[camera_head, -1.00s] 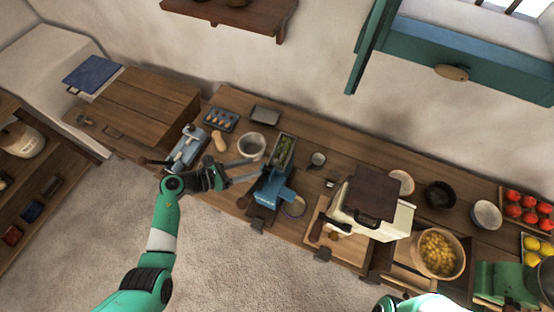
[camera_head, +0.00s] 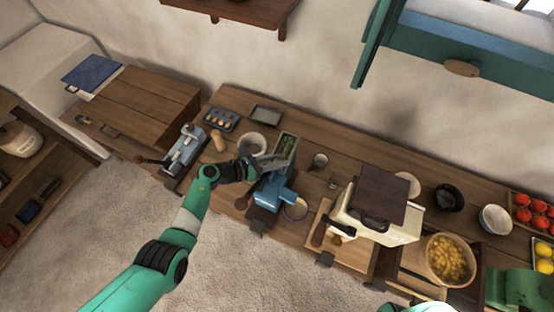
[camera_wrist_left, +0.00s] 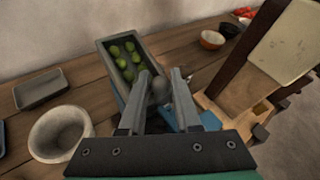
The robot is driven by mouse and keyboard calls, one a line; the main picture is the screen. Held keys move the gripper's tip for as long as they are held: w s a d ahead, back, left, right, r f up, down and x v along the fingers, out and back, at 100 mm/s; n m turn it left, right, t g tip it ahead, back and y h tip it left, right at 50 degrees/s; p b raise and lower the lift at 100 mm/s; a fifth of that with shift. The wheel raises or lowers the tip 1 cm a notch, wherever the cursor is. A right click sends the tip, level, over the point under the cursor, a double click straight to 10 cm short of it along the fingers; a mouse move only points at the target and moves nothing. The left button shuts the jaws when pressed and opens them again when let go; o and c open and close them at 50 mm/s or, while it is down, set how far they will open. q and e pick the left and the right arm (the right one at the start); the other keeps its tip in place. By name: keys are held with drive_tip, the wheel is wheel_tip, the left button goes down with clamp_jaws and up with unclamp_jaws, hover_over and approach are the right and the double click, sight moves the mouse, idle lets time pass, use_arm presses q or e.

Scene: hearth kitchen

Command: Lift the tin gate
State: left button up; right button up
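A grey metal trough (camera_head: 288,144) holds several green fruits and sits on a blue device (camera_head: 274,192) on the counter. In the left wrist view the trough (camera_wrist_left: 108,68) is straight ahead, with a round dark grey knob (camera_wrist_left: 160,89) at its near end. I cannot make out the tin gate apart from this knob and end. My left gripper (camera_head: 277,161) is at the near end of the trough. In the left wrist view the left gripper (camera_wrist_left: 161,76) is open, with a finger on each side of the knob; contact is unclear. My right gripper is out of view.
A round grey pot (camera_head: 251,143) stands left of the trough, with a shallow grey tray (camera_head: 266,114) behind. A small metal cup (camera_head: 319,161) and a cream box-like device (camera_head: 364,228) are to the right. A blue-grey lever device (camera_head: 184,150) stands left.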

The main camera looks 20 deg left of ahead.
use_arm(q)
clamp_jaws()
idle(0.9)
drive_tip(key=shift+r, duration=0.1)
